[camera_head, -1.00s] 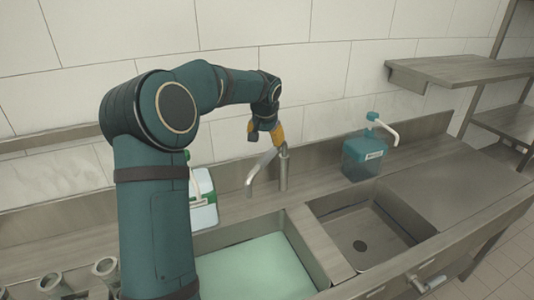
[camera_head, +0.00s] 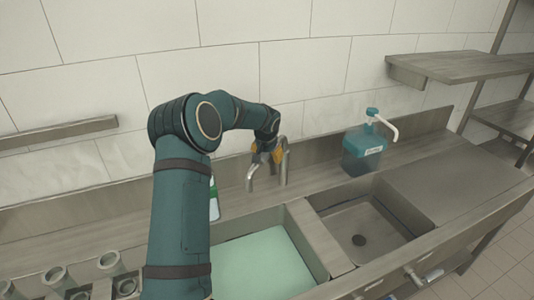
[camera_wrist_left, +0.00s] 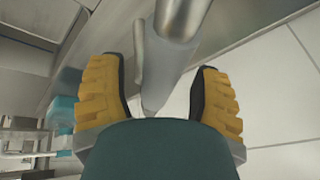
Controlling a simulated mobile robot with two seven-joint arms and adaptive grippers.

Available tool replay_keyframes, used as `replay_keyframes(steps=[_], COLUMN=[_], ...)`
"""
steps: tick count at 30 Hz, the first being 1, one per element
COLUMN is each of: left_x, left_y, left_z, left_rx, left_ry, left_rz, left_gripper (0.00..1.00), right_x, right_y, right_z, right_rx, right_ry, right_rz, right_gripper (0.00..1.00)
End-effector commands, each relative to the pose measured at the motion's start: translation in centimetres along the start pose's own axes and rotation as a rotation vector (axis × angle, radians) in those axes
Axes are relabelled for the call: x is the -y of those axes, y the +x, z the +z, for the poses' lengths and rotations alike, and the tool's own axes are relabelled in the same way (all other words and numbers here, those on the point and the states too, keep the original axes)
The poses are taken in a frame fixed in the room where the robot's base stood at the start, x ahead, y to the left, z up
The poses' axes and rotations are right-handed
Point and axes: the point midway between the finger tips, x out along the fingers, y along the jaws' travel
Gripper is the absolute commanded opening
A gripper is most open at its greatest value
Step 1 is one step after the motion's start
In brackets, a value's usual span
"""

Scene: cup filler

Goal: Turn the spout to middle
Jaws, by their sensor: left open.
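The metal faucet (camera_head: 283,172) stands on the ledge behind the sinks. Its spout (camera_head: 251,181) points left and forward, with its tip near the back edge of the left basin (camera_head: 262,262). My left gripper (camera_head: 267,157) is open at the top of the faucet. In the left wrist view, its yellow fingers (camera_wrist_left: 160,95) lie on both sides of the metal spout (camera_wrist_left: 178,40), with visible gaps. The gripper partly hides the spout's upper part in the head view. My right gripper is not in view.
The right basin (camera_head: 372,232) is empty, with a drain. A teal pump bottle (camera_head: 364,152) stands on the ledge to the right. My arm partly hides a green-and-white bottle (camera_head: 214,198). Several cups (camera_head: 58,277) stand at lower left. A shelf (camera_head: 450,66) is on the wall.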

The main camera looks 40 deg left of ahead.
Motion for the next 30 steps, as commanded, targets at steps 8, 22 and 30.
replay_keyframes(steps=[8,22,30], left_x=[0.0,-0.3,-2.3], left_y=[0.0,0.0,0.0], left_z=[0.0,0.0,-0.3], left_rx=[0.0,0.003,0.021], left_ry=[0.0,-0.009,-0.105], left_rz=[0.0,-0.004,-0.046], left_gripper=[0.34,0.0,0.0], right_x=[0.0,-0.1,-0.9], right_y=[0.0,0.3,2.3], right_z=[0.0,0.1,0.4], right_rx=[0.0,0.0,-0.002], right_ry=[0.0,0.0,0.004], right_rz=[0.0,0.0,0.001], right_gripper=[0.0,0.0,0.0])
